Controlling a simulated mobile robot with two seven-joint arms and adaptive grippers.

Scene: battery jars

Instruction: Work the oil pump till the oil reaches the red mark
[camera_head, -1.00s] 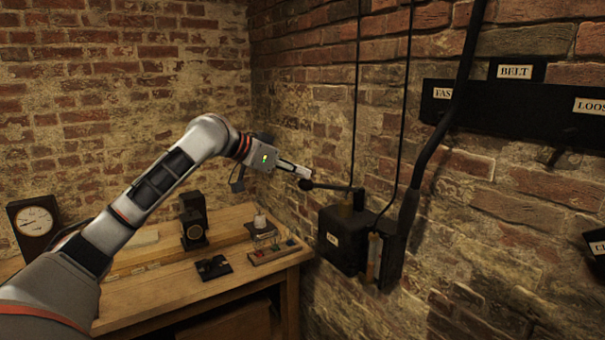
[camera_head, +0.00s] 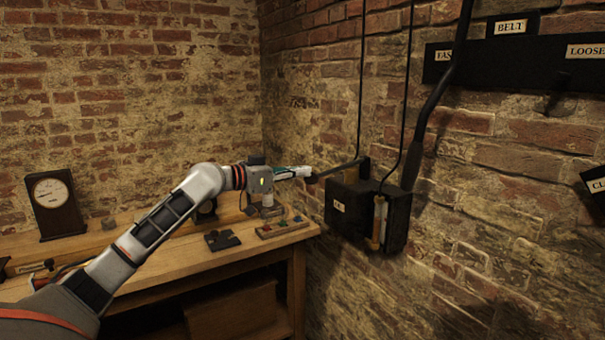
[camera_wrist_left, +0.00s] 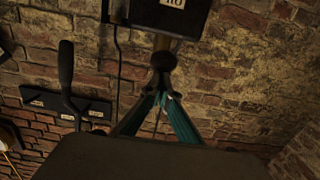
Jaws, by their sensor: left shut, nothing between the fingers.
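The oil pump is a black box (camera_head: 345,205) on the brick wall, with a small label on its front. Its dark lever (camera_head: 340,170) sticks out to the left from the top and ends in a round knob. A glass gauge tube (camera_head: 379,222) with amber in its lower part stands at the box's right side; I cannot make out the red mark. My left gripper (camera_head: 308,172) is shut, its tips at the knob. In the left wrist view the knob (camera_wrist_left: 163,61) sits just beyond the closed teal-sided fingers (camera_wrist_left: 164,98). My right gripper is not in view.
A wooden bench (camera_head: 270,246) stands left of the pump, with a clock (camera_head: 54,203), a small rack (camera_head: 283,227) and a black block (camera_head: 221,240). A long dark lever (camera_head: 433,100) rises beside the pump, near the belt sign board (camera_head: 470,60).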

